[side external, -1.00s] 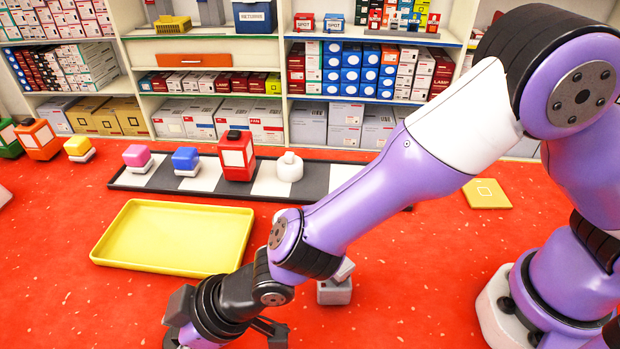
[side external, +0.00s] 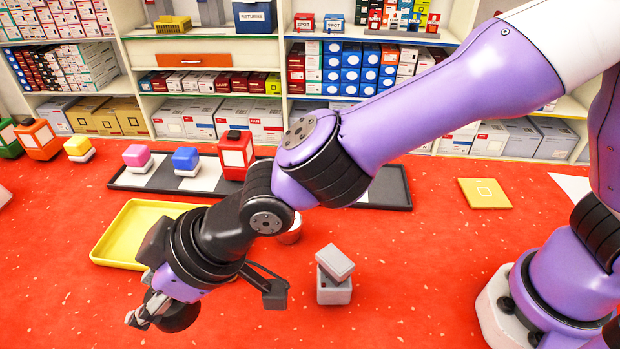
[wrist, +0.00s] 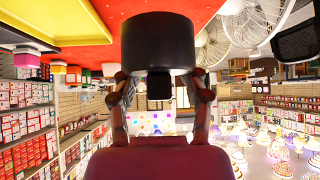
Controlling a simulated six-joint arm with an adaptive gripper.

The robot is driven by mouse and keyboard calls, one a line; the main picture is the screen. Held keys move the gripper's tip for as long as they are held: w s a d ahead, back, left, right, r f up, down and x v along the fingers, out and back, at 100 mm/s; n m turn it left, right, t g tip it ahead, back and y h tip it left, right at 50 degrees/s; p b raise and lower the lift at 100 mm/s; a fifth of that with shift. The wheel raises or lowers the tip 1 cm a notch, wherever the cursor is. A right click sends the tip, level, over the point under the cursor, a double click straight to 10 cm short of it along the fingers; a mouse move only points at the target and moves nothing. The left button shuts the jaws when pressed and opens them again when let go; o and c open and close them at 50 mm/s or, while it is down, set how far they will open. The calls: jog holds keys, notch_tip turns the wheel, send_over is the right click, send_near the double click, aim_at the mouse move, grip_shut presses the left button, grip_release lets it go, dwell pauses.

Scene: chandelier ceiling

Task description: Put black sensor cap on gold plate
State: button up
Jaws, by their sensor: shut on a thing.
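My gripper (side external: 152,314) is low at the bottom left in the side view, shut on the black sensor cap (side external: 181,313). In the wrist view the cap (wrist: 158,38) is a dark, wide cylinder with a narrower black stub, between the two fingers of my gripper (wrist: 160,80). The cap appears held clear of the red surface. A flat yellow-gold square plate (side external: 485,193) with a small square outline lies at the right, empty and well away from my gripper.
A yellow tray (side external: 112,240) lies behind my gripper, partly covered by my arm. Grey stacked boxes (side external: 334,291) and a partly hidden metallic round thing (side external: 290,234) stand to its right. Red surface around the plate is clear.

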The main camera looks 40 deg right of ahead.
jog(key=w+d+m+t+h, duration=0.1)
jog(key=w+d+m, duration=0.1)
jog(key=d, duration=0.2)
jog(key=w+d+f+m+t+h, duration=0.1)
jog(key=w+d+m+h, duration=0.1)
jog(key=d, duration=0.3)
jog(key=w+d+m+t+h, duration=0.1)
jog(key=w+d+m, duration=0.1)
jog(key=d, duration=0.3)
jog(key=shift+w+f+m+h, duration=0.25)
jog(key=shift+w+m+h, duration=0.05)
jog(key=shift+m, duration=0.4)
jog(key=s+d+r+m+g+h, duration=0.1)
jog(key=s+d+m+g+h, duration=0.15)
jog(key=d+m+h, duration=0.8)
jog(key=s+d+r+m+g+h, duration=0.1)
jog(key=s+d+m+g, duration=0.35)
jog(key=d, duration=1.25)
jog(key=m+g, duration=0.5)
jog(key=m, duration=0.6)
send_over(490, 190)
jog(key=f, duration=0.3)
jog(key=shift+a+f+y, duration=0.2)
jog(key=shift+f+y, duration=0.15)
jog(key=shift+f, duration=0.05)
jog(key=shift+d+f+n, duration=0.2)
jog(key=shift+d+n, duration=0.05)
jog(key=shift+n, duration=0.05)
jog(key=shift+s+f, duration=0.1)
jog(key=shift+f, duration=1.95)
